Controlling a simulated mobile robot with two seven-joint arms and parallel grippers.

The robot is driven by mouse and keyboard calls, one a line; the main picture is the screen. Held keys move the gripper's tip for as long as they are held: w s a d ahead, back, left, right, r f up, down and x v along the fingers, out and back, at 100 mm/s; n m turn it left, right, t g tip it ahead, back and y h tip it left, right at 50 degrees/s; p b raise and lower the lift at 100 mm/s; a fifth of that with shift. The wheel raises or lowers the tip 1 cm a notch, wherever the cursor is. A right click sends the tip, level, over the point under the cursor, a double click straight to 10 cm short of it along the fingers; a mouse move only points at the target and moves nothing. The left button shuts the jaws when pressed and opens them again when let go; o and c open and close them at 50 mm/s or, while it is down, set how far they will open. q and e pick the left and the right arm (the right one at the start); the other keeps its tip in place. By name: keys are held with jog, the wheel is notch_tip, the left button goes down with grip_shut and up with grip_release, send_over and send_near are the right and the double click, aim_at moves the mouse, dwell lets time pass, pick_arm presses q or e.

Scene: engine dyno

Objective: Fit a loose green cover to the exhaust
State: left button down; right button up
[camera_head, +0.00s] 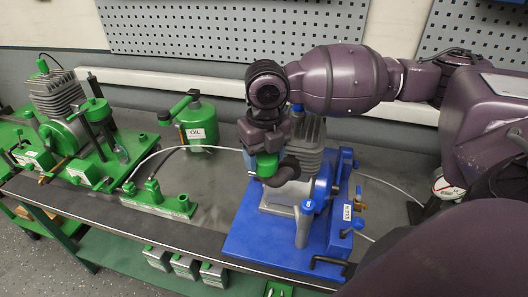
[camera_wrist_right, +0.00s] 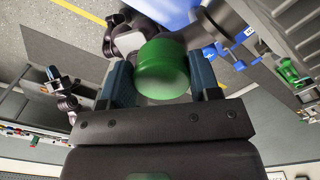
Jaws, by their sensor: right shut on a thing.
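My right gripper (camera_wrist_right: 165,85) is shut on a round green cover (camera_wrist_right: 163,68), with one blue finger on each side of it. In the head view the cover (camera_head: 267,164) is below the right wrist, at the open end of the dark exhaust pipe (camera_head: 287,172) on the blue-based engine (camera_head: 311,150). In the right wrist view the grey exhaust pipe (camera_wrist_right: 225,25) passes behind the cover. I cannot tell whether the cover touches the pipe. Parts at the left of the wrist view look like my left gripper (camera_wrist_right: 54,76), small and unclear.
A green-based engine (camera_head: 62,110) stands at the left of the bench. A green oil can (camera_head: 196,122) and a green block with fittings (camera_head: 160,200) sit between the engines. A white cable crosses the bench. A grey pegboard (camera_head: 235,28) hangs behind.

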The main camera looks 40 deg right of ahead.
aim_at(264, 155)
jog(key=shift+f, duration=0.2)
jog(key=o, duration=1.2)
jog(key=shift+r, duration=0.1)
jog(key=shift+r, duration=3.4)
